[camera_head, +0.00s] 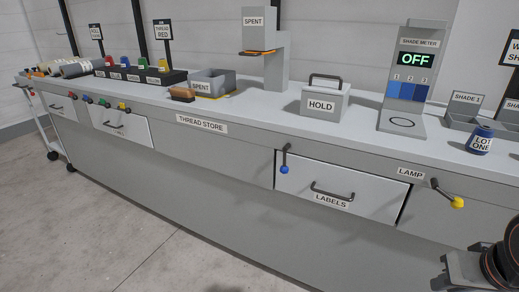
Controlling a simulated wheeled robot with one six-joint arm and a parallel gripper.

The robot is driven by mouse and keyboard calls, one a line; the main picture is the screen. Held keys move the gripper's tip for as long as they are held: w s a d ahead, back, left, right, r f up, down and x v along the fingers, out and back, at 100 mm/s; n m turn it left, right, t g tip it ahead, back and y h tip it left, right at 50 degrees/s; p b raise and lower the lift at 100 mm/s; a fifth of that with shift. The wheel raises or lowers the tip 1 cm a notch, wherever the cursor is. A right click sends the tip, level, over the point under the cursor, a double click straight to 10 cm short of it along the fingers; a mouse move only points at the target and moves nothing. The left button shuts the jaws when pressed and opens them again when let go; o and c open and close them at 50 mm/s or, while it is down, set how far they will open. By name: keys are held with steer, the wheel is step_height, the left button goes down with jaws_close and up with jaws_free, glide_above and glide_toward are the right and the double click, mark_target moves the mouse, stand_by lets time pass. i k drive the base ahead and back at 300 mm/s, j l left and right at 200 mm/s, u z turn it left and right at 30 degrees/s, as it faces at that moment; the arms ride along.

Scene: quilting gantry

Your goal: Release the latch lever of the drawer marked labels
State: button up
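The drawer marked LABELS (378,197) is in the front of the long grey bench, right of the middle. Its front looks flush with the bench, and it has a dark bar handle (332,191) above the LABELS plate. A dark lever with a blue ball knob (284,169) hangs nearly straight down from a pivot at the drawer's upper left corner. The lever overlaps the left end of the drawer front. Part of my arm shows at the lower right corner, well away from the lever. My gripper's fingers are not in view.
A lever with a yellow knob (457,202) sticks out under the LAMP plate (411,172), right of the drawer. A HOLD box (322,103), a shade meter (407,75) and a LOT ONE jar (481,139) stand on the bench top. The floor (120,225) in front is clear.

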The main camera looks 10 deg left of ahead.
mark_target(284, 169)
steer(key=j, duration=0.8)
steer(key=i+j, duration=0.1)
steer(key=j, duration=0.65)
steer(key=k+u, duration=0.1)
